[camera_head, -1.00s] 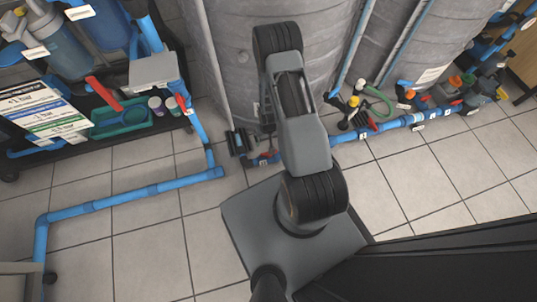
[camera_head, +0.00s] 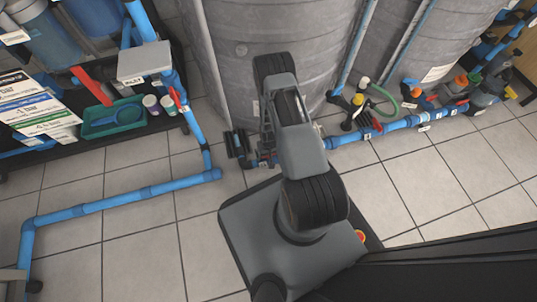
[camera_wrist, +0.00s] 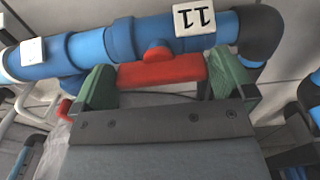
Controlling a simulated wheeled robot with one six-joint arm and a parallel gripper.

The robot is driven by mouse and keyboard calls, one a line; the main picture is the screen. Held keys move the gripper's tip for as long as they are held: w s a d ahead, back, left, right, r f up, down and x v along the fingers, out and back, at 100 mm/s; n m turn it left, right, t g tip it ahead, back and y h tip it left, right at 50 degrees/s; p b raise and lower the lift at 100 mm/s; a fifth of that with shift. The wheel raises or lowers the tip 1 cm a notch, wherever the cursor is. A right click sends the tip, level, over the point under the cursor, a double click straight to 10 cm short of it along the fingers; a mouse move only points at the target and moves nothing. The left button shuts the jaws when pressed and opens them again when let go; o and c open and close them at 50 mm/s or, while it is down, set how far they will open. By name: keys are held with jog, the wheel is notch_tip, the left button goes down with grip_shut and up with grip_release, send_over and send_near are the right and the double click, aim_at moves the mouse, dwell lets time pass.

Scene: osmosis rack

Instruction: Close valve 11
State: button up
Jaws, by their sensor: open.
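The valve marked 11 has a red bar handle (camera_wrist: 162,71) on a blue pipe (camera_wrist: 90,48), seen in the wrist view. The handle lies roughly along the pipe. My gripper (camera_wrist: 165,76) is open, with one green finger near each end of the handle. Whether the fingers touch it is unclear. In the head view, my arm hides most of this valve, low by the foot of the grey tank.
A large grey tank (camera_head: 232,50) stands behind my arm. Blue floor piping (camera_head: 120,198) runs at the left, and more valves (camera_head: 440,105) line the pipe at right. A black shelf with a green tray (camera_head: 113,117) is at left. Tiled floor is clear in front.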

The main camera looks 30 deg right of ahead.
jog(key=c, duration=0.6)
jog(key=shift+m, duration=0.3)
jog(key=m+p, duration=0.1)
jog(key=m, duration=0.2)
jog(key=shift+r+p, duration=0.1)
jog(key=shift+p, duration=0.3)
jog(key=m+p, duration=0.2)
jog(key=m, duration=0.1)
jog(key=shift+m, duration=0.3)
jog(key=m+p, duration=0.1)
jog(key=m, duration=0.9)
jog(key=shift+a, duration=0.1)
jog(key=shift+m, duration=0.5)
